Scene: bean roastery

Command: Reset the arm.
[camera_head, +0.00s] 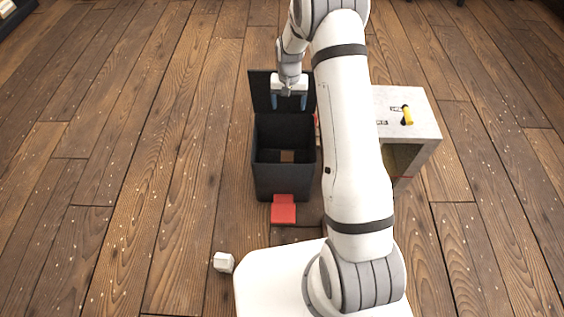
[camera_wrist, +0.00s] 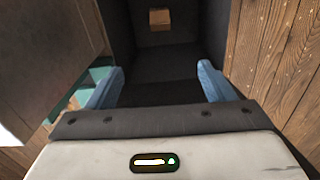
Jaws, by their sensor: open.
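My gripper (camera_head: 289,101) is at the back of a black pedal bin (camera_head: 284,185), in front of its raised lid (camera_head: 262,92). In the wrist view the two blue fingers of my gripper (camera_wrist: 162,88) are spread apart with nothing between them. The bin's dark inside lies beyond them, and a small brown block (camera_wrist: 160,19) rests in it. The block also shows in the bin in the head view (camera_head: 287,156). My arm reaches forward from my white base and hides part of what lies to the bin's right.
A red pedal (camera_head: 284,210) sticks out at the bin's front. A grey box-like stand (camera_head: 420,125) with a yellow lever (camera_head: 407,115) is to the right, partly behind my arm. A small white object (camera_head: 223,262) lies on the floor by my base. The wooden floor at left is clear.

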